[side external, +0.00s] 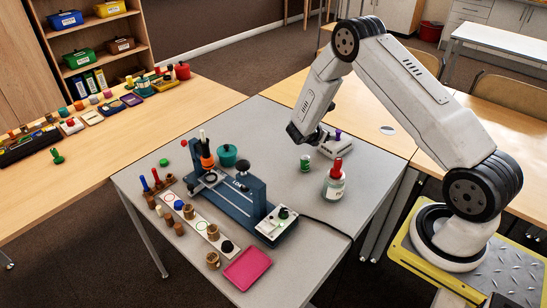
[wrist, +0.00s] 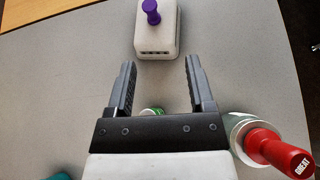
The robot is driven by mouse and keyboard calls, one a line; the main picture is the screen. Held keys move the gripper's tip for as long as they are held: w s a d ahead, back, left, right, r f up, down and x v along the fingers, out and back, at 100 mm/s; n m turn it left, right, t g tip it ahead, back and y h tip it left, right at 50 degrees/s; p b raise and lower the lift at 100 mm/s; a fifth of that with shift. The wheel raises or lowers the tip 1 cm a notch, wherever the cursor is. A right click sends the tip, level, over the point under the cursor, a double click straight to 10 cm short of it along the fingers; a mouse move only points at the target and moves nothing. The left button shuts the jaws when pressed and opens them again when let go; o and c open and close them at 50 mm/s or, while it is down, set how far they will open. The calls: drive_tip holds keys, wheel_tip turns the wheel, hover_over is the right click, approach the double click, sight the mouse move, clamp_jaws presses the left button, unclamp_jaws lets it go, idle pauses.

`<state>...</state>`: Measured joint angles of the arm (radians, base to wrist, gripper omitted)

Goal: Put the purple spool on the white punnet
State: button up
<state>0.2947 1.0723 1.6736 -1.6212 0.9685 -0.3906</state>
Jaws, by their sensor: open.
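The purple spool (side external: 338,135) rests on top of the white punnet (side external: 345,151) toward the back of the grey table. In the wrist view the purple spool (wrist: 151,9) stands upright on the white punnet (wrist: 157,35), at the top of the picture. My gripper (wrist: 161,64) is open, with nothing between its fingertips. It is apart from the spool, and the punnet lies beyond its fingertips. In the side view my gripper (side external: 308,135) is just left of the punnet, and its fingers are hard to make out.
A green-and-white cylinder (side external: 305,163) stands below my gripper. A bottle with a red top (side external: 334,188) stands nearby, close to the right finger in the wrist view. A blue machine (side external: 235,190), a teal pot (side external: 227,155) and a pink tray (side external: 247,269) are further left.

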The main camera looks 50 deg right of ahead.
drive_tip(key=s+a+r+m+t+y, duration=0.1)
drive_tip(key=s+a+r+m+y, duration=0.3)
drive_tip(key=a, duration=0.5)
drive_tip(key=s+a+r+m+y, duration=0.4)
drive_tip(key=s+a+r+m, duration=0.1)
drive_tip(key=a, duration=0.5)
drive_tip(key=s+a+r+m+t+y, duration=0.1)
drive_tip(key=s+a+r+m+y, duration=0.3)
drive_tip(key=a+m, duration=0.4)
drive_tip(key=shift+s+a+r+t, duration=0.3)
drive_tip(key=shift+s+a+r, duration=0.4)
drive_tip(key=shift+s, duration=0.35)
drive_tip(key=shift+f, duration=0.1)
